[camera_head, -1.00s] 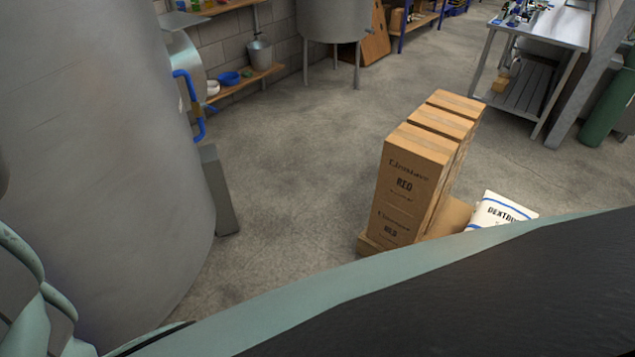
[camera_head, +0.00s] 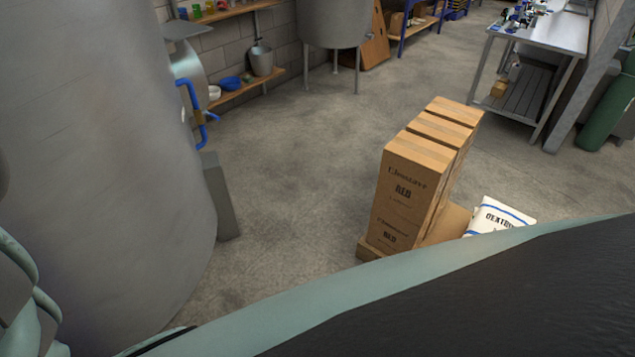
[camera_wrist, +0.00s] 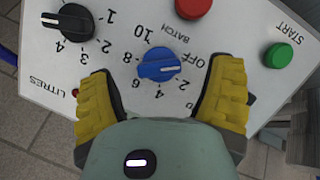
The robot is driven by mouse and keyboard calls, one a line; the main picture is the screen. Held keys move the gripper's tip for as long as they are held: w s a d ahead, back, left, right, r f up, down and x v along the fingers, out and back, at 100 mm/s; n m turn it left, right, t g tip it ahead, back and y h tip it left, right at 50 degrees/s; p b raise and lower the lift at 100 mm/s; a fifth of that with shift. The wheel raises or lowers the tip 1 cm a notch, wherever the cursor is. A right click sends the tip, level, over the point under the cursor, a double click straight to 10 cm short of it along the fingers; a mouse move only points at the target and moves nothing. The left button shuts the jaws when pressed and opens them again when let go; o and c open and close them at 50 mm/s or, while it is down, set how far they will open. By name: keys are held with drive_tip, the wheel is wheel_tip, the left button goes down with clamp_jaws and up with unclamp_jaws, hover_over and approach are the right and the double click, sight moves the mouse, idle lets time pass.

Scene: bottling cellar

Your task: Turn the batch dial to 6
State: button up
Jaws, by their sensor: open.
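The blue batch dial (camera_wrist: 158,70) sits on a pale control panel (camera_wrist: 45,82), seen roughly upside down in the wrist view. Numbers and an OFF label ring it. A pale line crosses its grip bar, which lies nearly level in the picture; I cannot tell for sure which mark it points to. My gripper (camera_wrist: 163,76) is open, with one yellow finger on each side of the dial. Gaps show between the fingers and the dial, and the dial is not gripped. The dial and panel do not show in the head view.
On the panel are a black litres dial (camera_wrist: 68,22), a green start button (camera_wrist: 278,55) and a red button (camera_wrist: 193,7). In the head view, tall cartons (camera_head: 405,190), a white sack (camera_head: 497,217) and a large grey tank (camera_head: 95,150) stand around open floor.

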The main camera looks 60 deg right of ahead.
drive_tip(key=shift+x, duration=1.05)
drive_tip(key=shift+a, duration=0.1)
drive_tip(key=shift+c, duration=0.2)
drive_tip(key=c, duration=1.2)
